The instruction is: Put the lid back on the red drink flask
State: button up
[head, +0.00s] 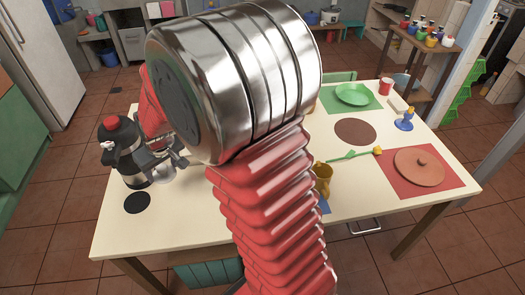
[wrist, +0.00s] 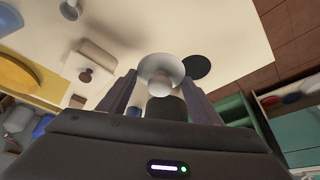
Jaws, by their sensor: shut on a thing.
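The same piece shows pale under the fingers in the head view (head: 164,177). I cannot tell whether it touches the table. A plainly red flask is not clear in either view; my arm hides the middle of the table.

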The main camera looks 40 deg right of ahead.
jog(key=s+d+r+n+y, duration=0.1)
jog(key=s+d+r+n, duration=0.1)
jog(key=s+d, duration=0.4)
jog(key=s+d+r+n+y, duration=0.1)
jog(key=s+d+r+n, duration=0.2)
jog(key=s+d, duration=0.4)
jog(key=s+d+r+n+g, duration=0.1)
jog(key=s+d+r+n, duration=0.1)
jog(key=s+d, duration=0.5)
jog(key=shift+s+d+r+n+y, duration=0.2)
jog(key=shift+s+r+n+y, duration=0.2)
jog(key=shift+s+r, duration=0.55)
jog(key=shift+f, duration=0.2)
notch_tip(320, 180, down, 6)
jog(key=shift+f, duration=0.2)
dwell(1.8)
jog(key=o, duration=1.1)
jog(key=shift+o, duration=0.6)
